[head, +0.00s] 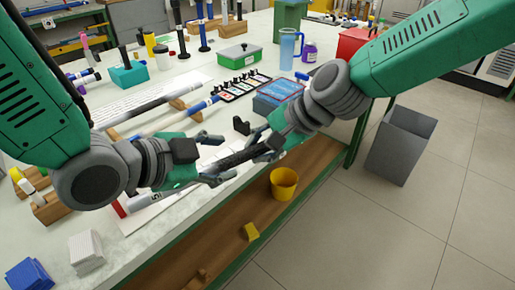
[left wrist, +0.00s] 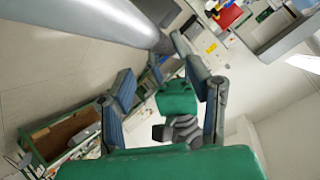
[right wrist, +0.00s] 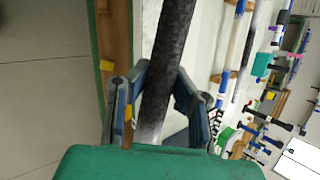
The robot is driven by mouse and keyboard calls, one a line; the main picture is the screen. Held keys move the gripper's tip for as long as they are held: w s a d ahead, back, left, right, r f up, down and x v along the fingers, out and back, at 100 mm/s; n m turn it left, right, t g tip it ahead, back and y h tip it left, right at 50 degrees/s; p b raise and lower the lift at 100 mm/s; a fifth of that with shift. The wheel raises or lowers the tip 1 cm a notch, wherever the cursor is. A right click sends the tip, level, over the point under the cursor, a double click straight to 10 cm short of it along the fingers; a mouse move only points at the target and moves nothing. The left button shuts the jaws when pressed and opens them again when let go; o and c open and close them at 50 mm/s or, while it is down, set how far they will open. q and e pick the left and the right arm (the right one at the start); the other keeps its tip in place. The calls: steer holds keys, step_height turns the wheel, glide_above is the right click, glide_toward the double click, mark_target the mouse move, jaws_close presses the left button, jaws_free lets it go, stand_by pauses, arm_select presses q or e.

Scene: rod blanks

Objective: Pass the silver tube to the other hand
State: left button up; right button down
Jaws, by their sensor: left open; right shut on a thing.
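The silver tube (head: 240,157) looks dark along its middle with lighter grey near an end. My right gripper (head: 262,147) is shut on it. In the right wrist view the tube (right wrist: 163,70) runs between the right fingers and on past their tips. My left gripper (head: 225,160) is open, its fingers around or beside the tube's left part in the head view. In the left wrist view a smooth grey cylinder (left wrist: 95,20), likely the tube, crosses close to the camera near the fingertips; contact cannot be told.
More tubes rest on wooden blocks behind. A yellow bucket (head: 284,183) stands on the lower shelf. A grey bin (head: 400,145) is on the floor at right.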

arm_select(q)
steer(key=s+d+f+m+g+h, duration=0.1)
steer(key=s+d+f+g, duration=0.2)
steer(key=s+d+g, duration=0.3)
steer(key=s+a+f+n+t+y, duration=0.1)
steer(key=s+a+f+n+y, duration=0.1)
steer(key=a+f+n, duration=0.35)
steer(key=s+a+f+n+y, duration=0.1)
steer(key=a+f+n+y, duration=0.15)
steer(key=a+f, duration=0.55)
steer(key=s+a+f+n+g+y, duration=0.3)
steer(key=s+a+f+n, duration=0.5)
steer(key=s+a+f, duration=0.4)
step_height(320, 180, down, 3)
steer(key=shift+s+a+f+y, duration=0.1)
steer(key=shift+s+a+y, duration=0.35)
steer(key=shift+y, duration=0.4)
